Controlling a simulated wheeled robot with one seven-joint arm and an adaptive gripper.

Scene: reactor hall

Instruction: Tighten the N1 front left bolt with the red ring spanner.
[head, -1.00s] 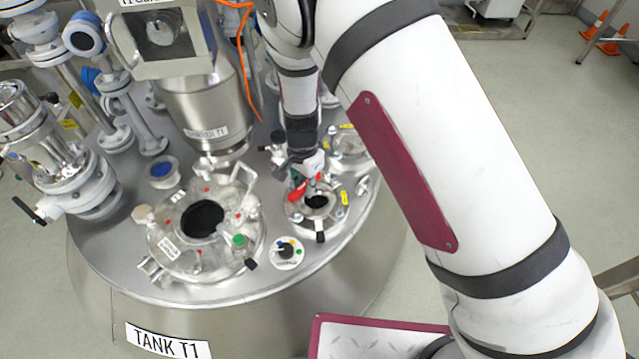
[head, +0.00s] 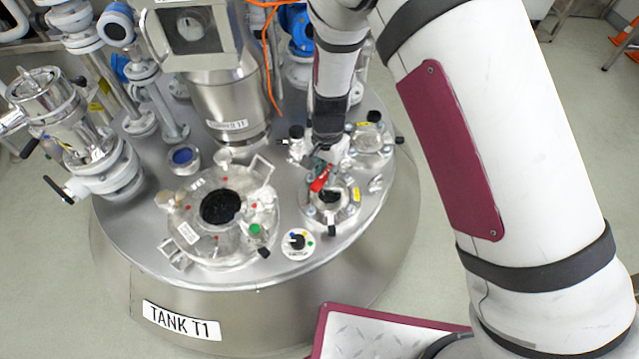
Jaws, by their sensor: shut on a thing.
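The red ring spanner (head: 320,180) shows as a short red piece at the small round nozzle (head: 330,197) on the right part of the tank lid. My gripper (head: 322,164) comes down from above and is shut on the spanner at the back left of this nozzle. The nozzle has a dark open bore and a flange with bolts around it. The front left bolt is too small to make out clearly. I cannot tell whether the spanner's ring sits around a bolt. The gripper and the arm hide part of the flange's back side.
A large manway (head: 222,207) with a dark opening lies left of the nozzle. A dial (head: 298,243) sits in front. Another small port (head: 372,143) is behind right. A steel column (head: 228,100) and pipework stand at the back and left.

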